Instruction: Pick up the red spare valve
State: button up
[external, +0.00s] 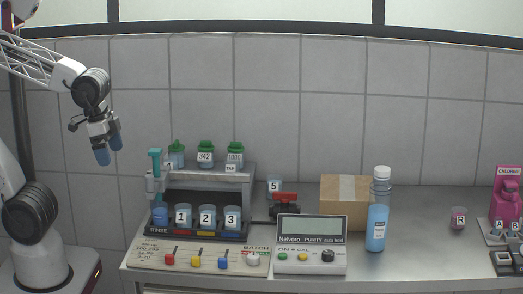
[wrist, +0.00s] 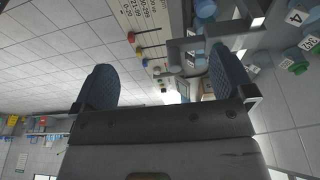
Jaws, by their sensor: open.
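A valve with a red handle and dark body (external: 285,199) lies on the bench behind the Nelvoro purity meter (external: 311,246), to the right of the rack. The meter partly hides its lower part. It cannot be made out in the wrist view. My gripper (external: 109,148) is open and empty, up in the air at the left, well apart from the valve. In the wrist view, my gripper (wrist: 163,82) shows its two blue padded fingers spread wide with nothing between them.
The rack (external: 247,172) holds green-capped bottles and numbered cups. A panel with coloured knobs (external: 200,257) lies in front. Cup 5 (external: 274,184), a cardboard box (external: 344,191) and a blue bottle (external: 378,214) stand near the valve.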

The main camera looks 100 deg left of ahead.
jog(key=w+v, duration=0.1)
jog(key=v, duration=0.4)
jog(key=w+a+r+n+g, duration=0.1)
jog(key=w+a+r+n, duration=0.15)
jog(key=w, duration=0.65)
jog(key=w+a+r+n, duration=0.2)
jog(key=w+r+n, duration=0.15)
jog(key=w, duration=0.55)
jog(key=n+g, duration=0.2)
jog(key=n, duration=1)
send_over(285, 192)
notch_tip(285, 192, down, 23)
jog(key=shift+f, duration=0.1)
jog(key=shift+f, duration=1.3)
